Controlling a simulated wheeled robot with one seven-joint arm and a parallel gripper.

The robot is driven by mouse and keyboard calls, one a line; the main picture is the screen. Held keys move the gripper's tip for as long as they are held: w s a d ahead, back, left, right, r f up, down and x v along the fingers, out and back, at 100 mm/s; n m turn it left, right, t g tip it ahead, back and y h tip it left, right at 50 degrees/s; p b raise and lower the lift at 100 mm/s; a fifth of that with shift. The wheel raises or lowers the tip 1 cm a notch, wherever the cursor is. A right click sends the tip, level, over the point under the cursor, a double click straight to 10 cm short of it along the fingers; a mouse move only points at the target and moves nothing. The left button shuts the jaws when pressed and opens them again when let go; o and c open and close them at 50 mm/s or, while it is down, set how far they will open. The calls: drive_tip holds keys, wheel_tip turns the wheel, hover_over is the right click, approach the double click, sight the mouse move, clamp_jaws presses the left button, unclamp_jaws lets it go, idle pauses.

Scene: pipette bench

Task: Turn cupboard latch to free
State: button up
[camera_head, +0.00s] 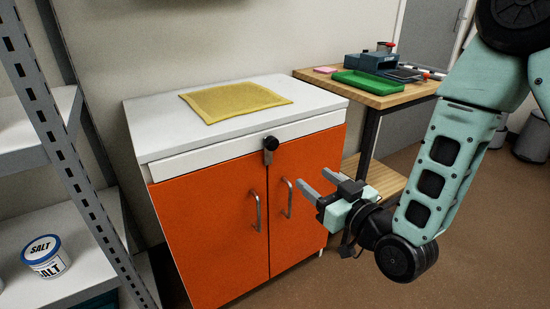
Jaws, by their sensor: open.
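The cupboard (212,231) has two orange doors, a white top and a metal handle on each door. The latch (270,149) sits at the top of the seam between the doors, on the white rail. It has a round black knob and a grey tab that hangs down over the seam. My gripper (304,193) is open and empty. Its two grey fingers point left, in front of the right door near that door's handle (287,198). In the picture it is below and to the right of the latch, apart from it. Nothing hides the latch.
A yellow cloth (235,101) lies on the cupboard top. A grey metal shelf rack (70,172) with a salt tub (46,257) stands at the left. A wooden table (398,97) with a green tray (366,85) stands at the back right. Brown floor is open at the lower right.

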sight(274, 146)
drive_tip(key=b+x, duration=0.1)
drive_tip(key=x, duration=1.6)
drive_tip(key=shift+a, duration=0.1)
clamp_jaws()
